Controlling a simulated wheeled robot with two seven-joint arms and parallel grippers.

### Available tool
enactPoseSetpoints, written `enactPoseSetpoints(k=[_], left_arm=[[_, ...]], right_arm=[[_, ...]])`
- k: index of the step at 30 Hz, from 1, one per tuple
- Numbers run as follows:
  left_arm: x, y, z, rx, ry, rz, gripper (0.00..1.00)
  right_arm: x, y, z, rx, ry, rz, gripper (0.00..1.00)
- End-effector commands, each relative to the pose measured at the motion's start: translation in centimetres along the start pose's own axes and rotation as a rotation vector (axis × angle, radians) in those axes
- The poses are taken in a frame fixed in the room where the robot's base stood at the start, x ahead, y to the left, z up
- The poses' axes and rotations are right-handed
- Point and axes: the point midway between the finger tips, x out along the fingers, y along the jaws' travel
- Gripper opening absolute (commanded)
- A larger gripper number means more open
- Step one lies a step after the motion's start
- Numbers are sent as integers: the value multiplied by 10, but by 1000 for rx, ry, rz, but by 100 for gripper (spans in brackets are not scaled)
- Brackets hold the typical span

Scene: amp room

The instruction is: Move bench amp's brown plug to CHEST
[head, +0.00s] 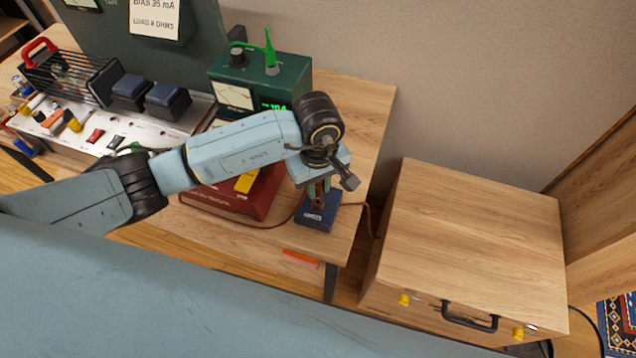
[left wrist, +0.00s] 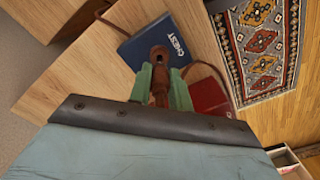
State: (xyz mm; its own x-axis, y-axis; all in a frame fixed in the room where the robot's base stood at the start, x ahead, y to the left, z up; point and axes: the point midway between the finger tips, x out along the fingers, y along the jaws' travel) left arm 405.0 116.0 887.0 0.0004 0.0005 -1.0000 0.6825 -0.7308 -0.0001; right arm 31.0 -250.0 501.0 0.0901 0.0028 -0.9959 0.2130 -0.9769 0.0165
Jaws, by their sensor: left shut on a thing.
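My left gripper (head: 318,194) is at the right end of the bench, over a dark blue box (head: 315,222). In the left wrist view the box (left wrist: 152,46) reads CHEST. The green fingers (left wrist: 160,90) are shut on the brown plug (left wrist: 158,62), which shows between them beside the box. I cannot tell whether the plug touches the box or sits in it. The bench amp (head: 140,115), with dark transformers and a wire cage, stands at the left. My right gripper is not in view.
A red box (head: 220,197) with a yellow piece on it stands left of the blue box. A green meter (head: 285,75) stands behind. A brown cable (head: 372,222) runs off the bench's right edge beside a wooden chest (head: 470,235). The bench's back right part is clear.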

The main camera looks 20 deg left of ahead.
Motion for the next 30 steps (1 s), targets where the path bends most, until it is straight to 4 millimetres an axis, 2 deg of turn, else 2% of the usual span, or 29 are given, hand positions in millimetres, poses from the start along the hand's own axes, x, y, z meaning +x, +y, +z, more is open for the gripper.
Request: enactPoseSetpoints(k=[30], left_arm=[[13,0,0,1,0,0,0]], right_arm=[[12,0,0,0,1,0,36]])
